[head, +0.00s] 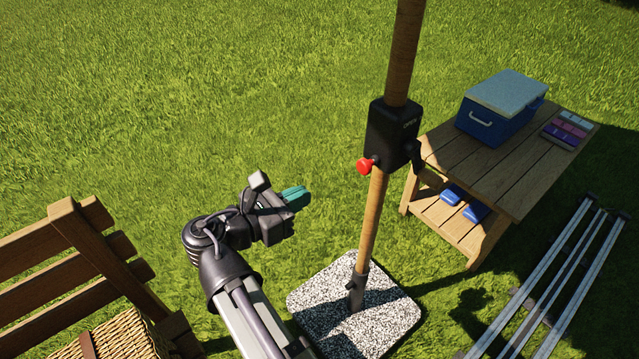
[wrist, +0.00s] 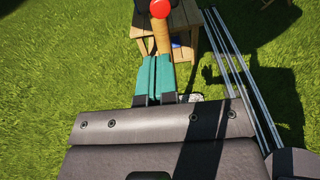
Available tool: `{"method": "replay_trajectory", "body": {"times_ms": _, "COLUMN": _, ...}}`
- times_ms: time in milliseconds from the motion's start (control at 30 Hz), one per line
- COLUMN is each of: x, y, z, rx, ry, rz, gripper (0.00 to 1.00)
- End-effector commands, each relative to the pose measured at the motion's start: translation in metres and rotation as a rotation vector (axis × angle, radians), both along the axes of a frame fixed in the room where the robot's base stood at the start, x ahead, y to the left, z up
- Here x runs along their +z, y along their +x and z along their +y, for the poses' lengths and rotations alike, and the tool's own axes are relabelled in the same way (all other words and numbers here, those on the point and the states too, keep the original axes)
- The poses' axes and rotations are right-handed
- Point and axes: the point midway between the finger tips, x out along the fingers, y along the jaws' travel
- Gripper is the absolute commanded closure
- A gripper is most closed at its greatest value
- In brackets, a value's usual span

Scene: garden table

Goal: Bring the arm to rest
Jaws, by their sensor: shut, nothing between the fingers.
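My gripper (head: 296,197) is in the middle of the head view, held above the grass, with teal fingers closed together and nothing between them. In the wrist view the two teal fingers (wrist: 153,77) lie side by side and point away from the camera. The gripper is apart from the wooden pole (head: 373,222), to the left of it in the head view. My arm reaches up from the bottom edge of the head view.
The pole carries a black box (head: 393,135) with a red knob (head: 364,166) and stands in a speckled base (head: 390,322). A wooden table (head: 447,150) with a blue cooler (head: 490,125) is at right, beside metal rails (head: 540,290). A slatted bench (head: 50,262) and wicker basket (head: 118,338) are at lower left.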

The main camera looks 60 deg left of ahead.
Motion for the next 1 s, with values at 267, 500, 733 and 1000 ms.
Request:
{"method": "replay_trajectory", "body": {"times_ms": 267, "x": 0.000, "y": -0.007, "z": -0.001, "rx": 0.001, "ry": 0.000, "rz": 0.000, "gripper": 1.00}}
{"method": "replay_trajectory", "body": {"times_ms": 500, "x": 0.000, "y": -0.007, "z": -0.001, "rx": 0.001, "ry": 0.000, "rz": 0.000, "gripper": 1.00}}
{"method": "replay_trajectory", "body": {"times_ms": 733, "x": -0.015, "y": -0.008, "z": -0.005, "rx": -0.038, "ry": 0.246, "rz": 0.143, "gripper": 1.00}}
{"method": "replay_trajectory", "body": {"times_ms": 1000, "x": -0.094, "y": 0.072, "z": -0.075, "rx": -0.546, "ry": 0.797, "rz": 0.656, "gripper": 1.00}}
